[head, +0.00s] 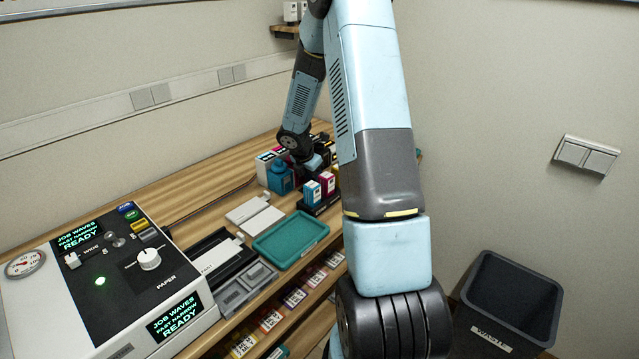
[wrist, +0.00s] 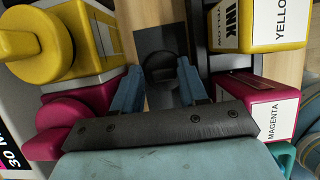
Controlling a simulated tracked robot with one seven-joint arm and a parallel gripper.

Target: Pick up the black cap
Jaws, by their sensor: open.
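In the wrist view, a dark round shape that looks like the black cap (wrist: 160,68) sits on a black square body between my fingers. My gripper (wrist: 159,84) is open, with one blue finger on each side of it. I cannot tell whether the fingers touch it. In the head view my gripper is small, at the far end of the bench and largely hidden among the ink containers, and the black cap cannot be made out there.
A yellow bottle (wrist: 75,45) and a magenta bottle (wrist: 85,118) stand close on the left in the wrist view. Yellow (wrist: 262,25) and magenta (wrist: 262,105) ink boxes stand close on the right. The head view shows a teal tray (head: 263,249) and a waste bin (head: 505,300).

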